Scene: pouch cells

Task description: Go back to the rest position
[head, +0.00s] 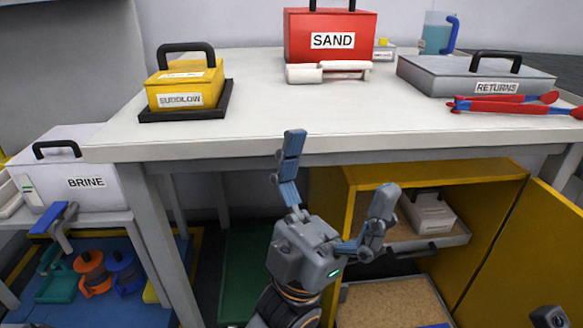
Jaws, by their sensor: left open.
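My left gripper (340,168) is in the middle of the head view, in front of the white table's front edge. Its two blue-grey fingers are spread wide and point up, with nothing between them. One fingertip overlaps the table's front edge in the picture; I see no contact. My right gripper cannot be made out; only a small dark grey part shows in the bottom right corner.
The white table (270,118) bears a yellow SUDDLOW box (186,86), a red SAND box (331,28), a grey RETURNS case (450,80) and red-blue tongs (510,104). Below stands an open yellow cabinet (352,215). A BRINE box (75,182) is at left. The table's front middle is clear.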

